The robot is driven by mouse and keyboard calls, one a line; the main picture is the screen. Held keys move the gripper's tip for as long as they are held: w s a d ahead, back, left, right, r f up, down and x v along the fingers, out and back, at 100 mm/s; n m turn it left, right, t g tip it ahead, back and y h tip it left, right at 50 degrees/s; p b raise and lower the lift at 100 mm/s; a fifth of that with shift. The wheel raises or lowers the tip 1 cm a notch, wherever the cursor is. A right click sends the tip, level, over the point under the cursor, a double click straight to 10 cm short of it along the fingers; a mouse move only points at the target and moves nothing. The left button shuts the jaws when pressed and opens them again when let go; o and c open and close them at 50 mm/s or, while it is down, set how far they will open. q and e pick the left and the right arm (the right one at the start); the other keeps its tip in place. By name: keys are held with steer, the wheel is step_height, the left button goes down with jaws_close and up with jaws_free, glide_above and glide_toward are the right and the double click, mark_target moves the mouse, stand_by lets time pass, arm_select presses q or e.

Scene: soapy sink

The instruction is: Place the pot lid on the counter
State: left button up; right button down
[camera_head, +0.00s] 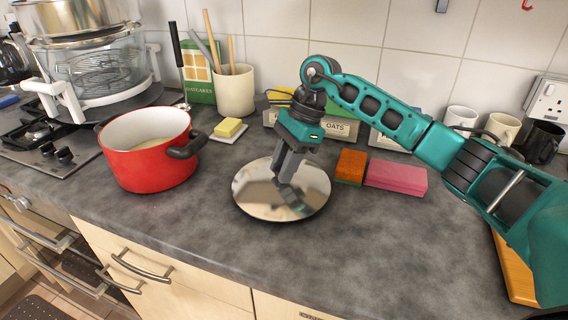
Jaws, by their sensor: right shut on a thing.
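The pot lid (257,199) is a round, shiny metal disc at the middle of the grey counter (210,235). It lies flat at or very near the counter surface; I cannot tell whether it touches. My right gripper (283,178) points down over the lid's middle, shut on it. The knob is hidden by the fingers, which mirror in the lid. My left gripper is not in view. A red pot (150,170) with a cream inside and dark handles stands open to the left of the lid.
An orange and green sponge (350,166) and a pink block (396,177) sit right of the lid. Butter on a dish (228,129), a utensil jar (235,92) and mugs (502,127) stand behind. The counter in front is clear.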

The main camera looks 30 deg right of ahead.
steer(key=shift+f+b, duration=0.3)
steer(key=shift+f, duration=0.1)
steer(key=c, duration=0.8)
jaws_free()
steer(key=v, duration=1.3)
steer(key=shift+s, duration=0.1)
